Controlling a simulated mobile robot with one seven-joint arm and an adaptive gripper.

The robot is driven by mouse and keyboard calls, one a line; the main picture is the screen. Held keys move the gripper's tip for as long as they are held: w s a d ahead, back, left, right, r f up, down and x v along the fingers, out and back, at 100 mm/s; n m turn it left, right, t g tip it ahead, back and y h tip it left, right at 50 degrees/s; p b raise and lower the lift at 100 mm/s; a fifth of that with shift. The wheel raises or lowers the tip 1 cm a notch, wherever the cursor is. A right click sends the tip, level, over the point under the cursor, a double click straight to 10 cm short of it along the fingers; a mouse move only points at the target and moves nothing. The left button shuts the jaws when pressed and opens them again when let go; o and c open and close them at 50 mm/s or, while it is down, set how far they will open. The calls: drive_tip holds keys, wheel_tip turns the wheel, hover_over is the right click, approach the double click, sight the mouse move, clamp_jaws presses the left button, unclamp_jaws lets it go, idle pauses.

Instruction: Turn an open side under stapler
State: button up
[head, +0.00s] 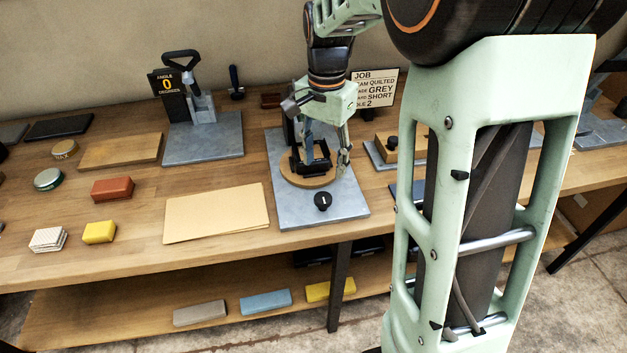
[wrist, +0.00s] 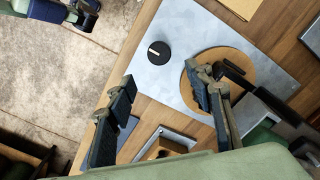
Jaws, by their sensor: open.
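A round wooden disc (head: 292,178) lies on a grey metal plate (head: 285,213) on the bench, with a black part (head: 312,158) standing on it. A dark upright stands behind the disc, partly hidden by my arm; I cannot tell whether it is the stapler. A black knob (head: 323,201) with a white mark sits at the plate's front. My gripper (head: 327,163) is open over the disc's right side. In the wrist view, one finger of my gripper (wrist: 166,82) overlaps the disc (wrist: 237,62) and the other is off the plate's edge. No object shows between them; contact is unclear.
A tan sheet stack (head: 217,213) lies left of the plate. A handled device (head: 196,107) with an angle sign stands behind it. A job sign (head: 377,88) and a small wooden block (head: 391,144) are to the right. Coloured blocks (head: 265,301) lie on the lower shelf.

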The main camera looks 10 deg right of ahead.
sight(323, 197)
wheel_tip(323, 197, down, 11)
drive_tip(key=shift+s+r+b, duration=0.1)
drive_tip(key=shift+r+b, duration=0.05)
drive_tip(key=shift+b, duration=0.2)
drive_tip(key=c, duration=1.1)
